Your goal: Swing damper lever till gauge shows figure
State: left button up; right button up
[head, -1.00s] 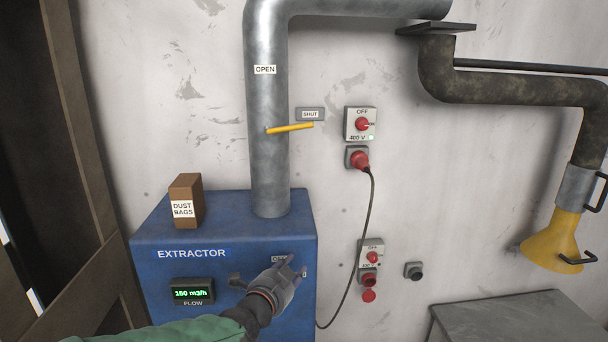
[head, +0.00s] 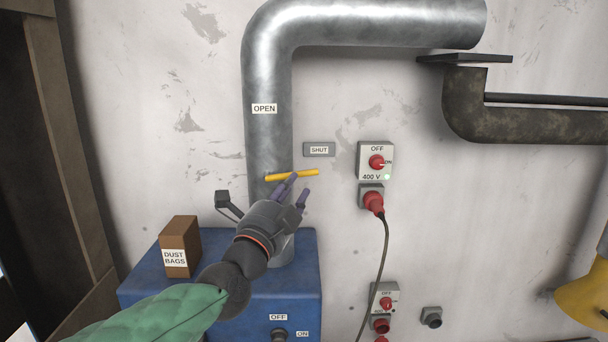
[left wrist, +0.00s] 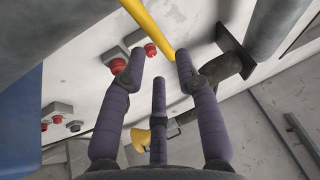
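The yellow damper lever (head: 308,173) sticks out to the right from the grey metal pipe (head: 267,75), tilted slightly up. The OPEN label (head: 264,108) is on the pipe above it, and the SHUT plate (head: 319,149) is on the wall just above the lever's free end. My left gripper (head: 299,184) is at the lever, its purple fingers just below and in front of it. In the left wrist view the fingers are spread with the lever (left wrist: 147,22) beyond their tips; contact cannot be told. The flow gauge does not show now. My right gripper is out of view.
The blue extractor (head: 303,285) stands below, with a dust bags box (head: 181,246) on top and a switch (head: 279,335) on its front. A red 400 V switch (head: 376,161) and a plugged cable (head: 384,250) are on the wall to the right.

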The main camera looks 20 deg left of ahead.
aim_at(304, 175)
pick_arm(q)
jog(key=shift+x, duration=3.2)
grip_shut()
